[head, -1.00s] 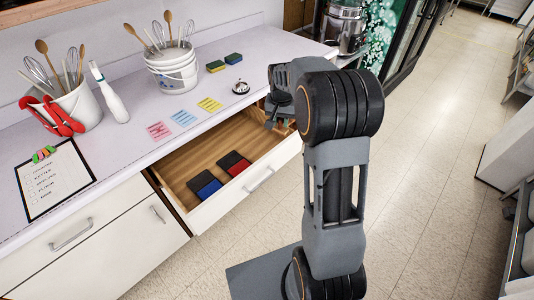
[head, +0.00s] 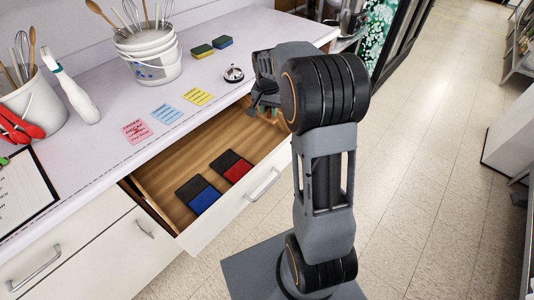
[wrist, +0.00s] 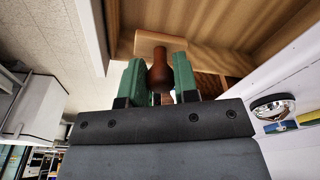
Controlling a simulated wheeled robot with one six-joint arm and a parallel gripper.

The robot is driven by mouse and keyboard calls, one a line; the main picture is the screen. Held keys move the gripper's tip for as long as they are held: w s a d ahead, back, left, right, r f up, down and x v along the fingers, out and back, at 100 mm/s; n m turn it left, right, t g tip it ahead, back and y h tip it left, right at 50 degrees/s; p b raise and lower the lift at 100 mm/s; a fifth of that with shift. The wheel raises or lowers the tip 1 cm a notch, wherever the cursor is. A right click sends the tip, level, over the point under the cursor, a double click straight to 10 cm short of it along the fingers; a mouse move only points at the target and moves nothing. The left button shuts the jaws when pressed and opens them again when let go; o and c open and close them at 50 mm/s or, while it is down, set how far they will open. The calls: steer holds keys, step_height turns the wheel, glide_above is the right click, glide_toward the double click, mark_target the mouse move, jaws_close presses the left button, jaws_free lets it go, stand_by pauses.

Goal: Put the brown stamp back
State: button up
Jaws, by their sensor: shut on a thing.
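My gripper (wrist: 159,82) is shut on the brown handle of the stamp (wrist: 160,68), which stands between the green fingers in the wrist view. The stamp's pale wooden block shows beyond the fingertips, against the wooden drawer floor. Whether the block touches the drawer floor I cannot tell. In the head view my gripper (head: 264,104) is at the right end of the open drawer (head: 172,190), and my arm mostly hides the stamp there.
A blue ink pad (head: 198,194) and a red ink pad (head: 232,166) lie in the drawer. Pink, blue and yellow notes, a bell (head: 233,74) and sponges (head: 202,50) are on the counter. A white bucket (head: 150,60) stands behind. The drawer's left part is bare.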

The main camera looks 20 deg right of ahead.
steer(key=shift+w+f+b, duration=0.1)
steer(key=shift+f+b, duration=1.95)
steer(key=shift+f, duration=6.05)
steer(key=shift+f, duration=0.1)
steer(key=shift+f, duration=0.15)
steer(key=o, duration=0.8)
